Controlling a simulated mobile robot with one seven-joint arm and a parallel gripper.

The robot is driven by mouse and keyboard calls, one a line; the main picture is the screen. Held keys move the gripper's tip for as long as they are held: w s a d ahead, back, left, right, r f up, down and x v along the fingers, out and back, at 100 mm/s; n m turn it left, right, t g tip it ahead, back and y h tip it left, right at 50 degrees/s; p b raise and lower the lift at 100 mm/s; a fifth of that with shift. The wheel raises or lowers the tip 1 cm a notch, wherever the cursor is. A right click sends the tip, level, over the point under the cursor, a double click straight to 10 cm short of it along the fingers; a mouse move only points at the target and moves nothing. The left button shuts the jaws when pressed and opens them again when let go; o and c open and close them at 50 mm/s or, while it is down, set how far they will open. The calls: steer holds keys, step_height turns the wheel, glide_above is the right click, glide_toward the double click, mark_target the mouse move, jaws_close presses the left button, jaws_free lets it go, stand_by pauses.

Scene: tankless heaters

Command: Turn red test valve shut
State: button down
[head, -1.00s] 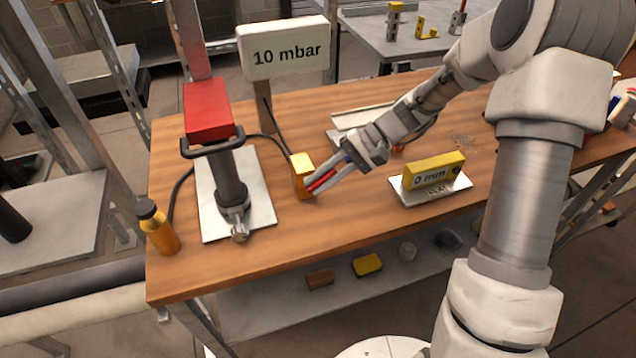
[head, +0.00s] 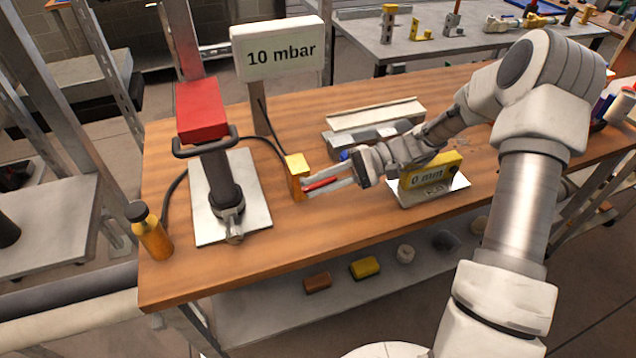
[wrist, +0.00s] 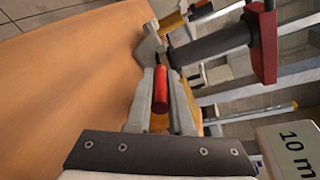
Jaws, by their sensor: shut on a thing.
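The red test valve lever (head: 322,184) sticks out to the right from a small brass valve block (head: 297,178) on the wooden bench. In the wrist view the red lever (wrist: 160,90) lies lengthwise between the two fingers. My gripper (head: 308,190) reaches in from the right and is shut on the lever, its fingertips close to the brass block. It also shows in the wrist view (wrist: 162,75). The lever's inner end is partly hidden by the fingers in the head view.
A red-topped pump (head: 201,110) on a white plate stands left of the valve, with a yellow bottle (head: 150,232) beside it. A "10 mbar" sign (head: 278,50) stands behind. A yellow gauge block (head: 432,172) is close beside my wrist. The front middle of the bench is clear.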

steer(key=c, duration=0.8)
jaws_free()
step_height(320, 180, up, 5)
steer(key=shift+w+f+p, duration=0.1)
steer(key=shift+p, duration=0.4)
steer(key=s+d+r, duration=0.2)
steer(key=d+r, duration=0.1)
steer(key=d, duration=0.2)
steer(key=s+d+r+p, duration=0.1)
steer(key=d+r, duration=0.2)
steer(key=d, duration=0.3)
steer(key=shift+s+r, duration=0.15)
steer(key=shift+s, duration=0.2)
